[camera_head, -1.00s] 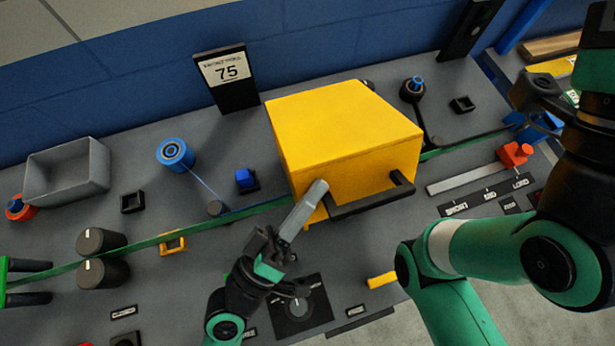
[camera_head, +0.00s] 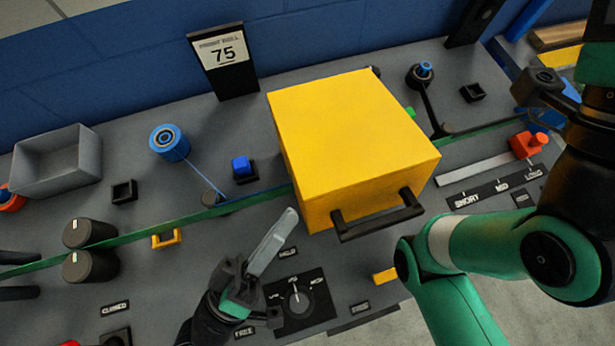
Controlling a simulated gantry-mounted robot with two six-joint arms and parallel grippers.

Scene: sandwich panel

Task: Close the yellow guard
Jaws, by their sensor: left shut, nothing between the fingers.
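The yellow guard (camera_head: 350,125) is a large box standing over the green belt in the middle of the panel. Its front face is turned toward me, and its lower edge appears down at or close to the panel; I cannot tell whether it touches. A black bar handle (camera_head: 378,217) runs across the lower front. My left gripper (camera_head: 288,218) is shut and empty. It is left of and below the handle, apart from the guard, with its pale fingers pointing up and right. My right arm comes in at the right; its gripper does not show.
A dial (camera_head: 298,297) is below my left gripper. A sign reading 75 (camera_head: 224,60) stands behind. A red slider (camera_head: 528,144) is at the right.

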